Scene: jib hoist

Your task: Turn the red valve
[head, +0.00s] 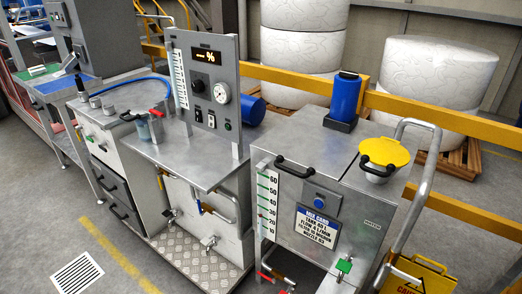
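A red valve handle (266,276) shows low at the front left of the right metal cabinet (330,160), near the bottom edge of the view. It is small, and I cannot tell its exact turn position. A green valve handle (344,265) sits on the same cabinet, lower right. Neither of my grippers is in view.
A grey control panel (205,85) with a gauge stands on the middle bench (190,160). A yellow lid (384,152), a blue cylinder (345,96) and a curved metal handrail (425,180) are at the right cabinet.

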